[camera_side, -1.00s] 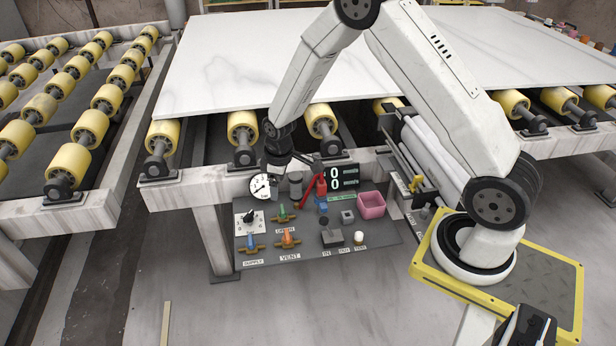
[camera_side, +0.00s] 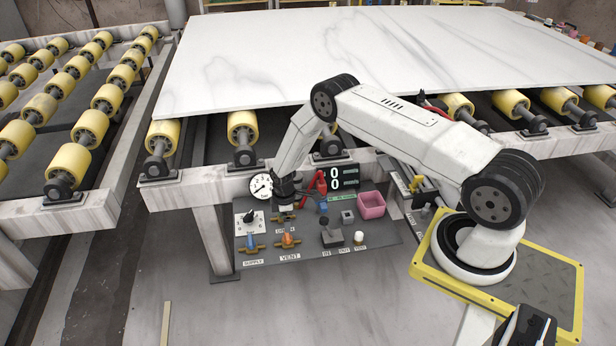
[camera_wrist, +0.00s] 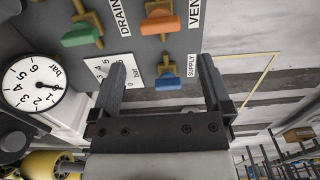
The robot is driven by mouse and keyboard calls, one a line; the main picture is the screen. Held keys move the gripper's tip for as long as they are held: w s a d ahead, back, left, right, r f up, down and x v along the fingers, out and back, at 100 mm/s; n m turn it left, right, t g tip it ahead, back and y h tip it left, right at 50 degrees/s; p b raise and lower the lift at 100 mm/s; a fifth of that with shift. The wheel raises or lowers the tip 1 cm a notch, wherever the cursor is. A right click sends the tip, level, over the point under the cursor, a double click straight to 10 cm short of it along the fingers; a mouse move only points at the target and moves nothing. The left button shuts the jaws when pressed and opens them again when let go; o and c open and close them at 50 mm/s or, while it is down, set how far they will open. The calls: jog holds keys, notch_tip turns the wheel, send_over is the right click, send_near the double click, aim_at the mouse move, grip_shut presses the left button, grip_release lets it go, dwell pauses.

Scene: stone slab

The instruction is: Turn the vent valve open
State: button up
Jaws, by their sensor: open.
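The vent valve (camera_side: 288,239) is a brass body with an orange lever on the dark panel, above the VENT label. In the wrist view the vent valve (camera_wrist: 160,24) is at the top centre, its lever lying across the brass body. My gripper (camera_wrist: 162,66) is open and empty; its two fingers point toward the panel, and the vent valve is beyond their tips. In the side view my gripper (camera_side: 284,206) hangs above the drain valve, behind the vent valve, and partly hides the drain valve. No contact with the vent lever shows.
The blue supply valve (camera_wrist: 167,77) shows between my fingers, and the green drain valve (camera_wrist: 80,33) is left of the vent valve.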

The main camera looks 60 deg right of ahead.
aim_at(287, 237)
jog(key=shift+f, duration=0.2)
jog(key=shift+f, duration=3.8)
jog(key=c, duration=1.1)
